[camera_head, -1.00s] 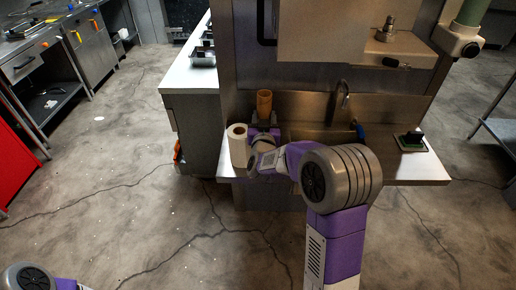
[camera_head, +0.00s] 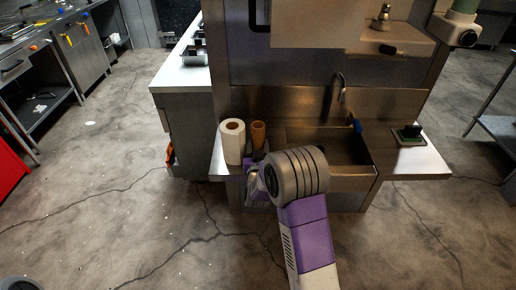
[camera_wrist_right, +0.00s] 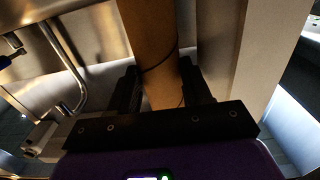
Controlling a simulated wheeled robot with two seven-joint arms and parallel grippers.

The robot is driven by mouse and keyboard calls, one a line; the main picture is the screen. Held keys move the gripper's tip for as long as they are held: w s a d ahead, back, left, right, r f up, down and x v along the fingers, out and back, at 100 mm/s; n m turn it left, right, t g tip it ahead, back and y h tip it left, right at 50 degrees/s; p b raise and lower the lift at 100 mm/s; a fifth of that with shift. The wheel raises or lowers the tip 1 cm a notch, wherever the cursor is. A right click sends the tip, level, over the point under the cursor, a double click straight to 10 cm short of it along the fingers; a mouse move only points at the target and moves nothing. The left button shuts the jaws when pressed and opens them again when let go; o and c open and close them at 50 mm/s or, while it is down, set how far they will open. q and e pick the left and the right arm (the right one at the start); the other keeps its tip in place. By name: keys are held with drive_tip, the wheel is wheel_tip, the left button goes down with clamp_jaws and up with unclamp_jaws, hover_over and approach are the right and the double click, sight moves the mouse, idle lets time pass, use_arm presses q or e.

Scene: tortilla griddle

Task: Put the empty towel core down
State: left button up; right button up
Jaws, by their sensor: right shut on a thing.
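The empty towel core (camera_head: 258,136) is a brown cardboard tube. It stands upright just right of the white paper towel roll (camera_head: 232,144) on the left end of the sink counter. In the right wrist view the core (camera_wrist_right: 150,45) runs between the fingers of my right gripper (camera_wrist_right: 163,92), which is shut on it. The roll (camera_wrist_right: 230,50) stands close on the right there. My left gripper is out of view.
The sink basin (camera_head: 330,148) with its faucet (camera_head: 338,92) lies right of the core; the faucet also shows in the right wrist view (camera_wrist_right: 70,70). A green sponge-like item on a dark pad (camera_head: 409,135) sits on the right counter, which has free room.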

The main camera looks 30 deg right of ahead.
drive_tip(key=shift+f, duration=0.15)
drive_tip(key=o, duration=0.7)
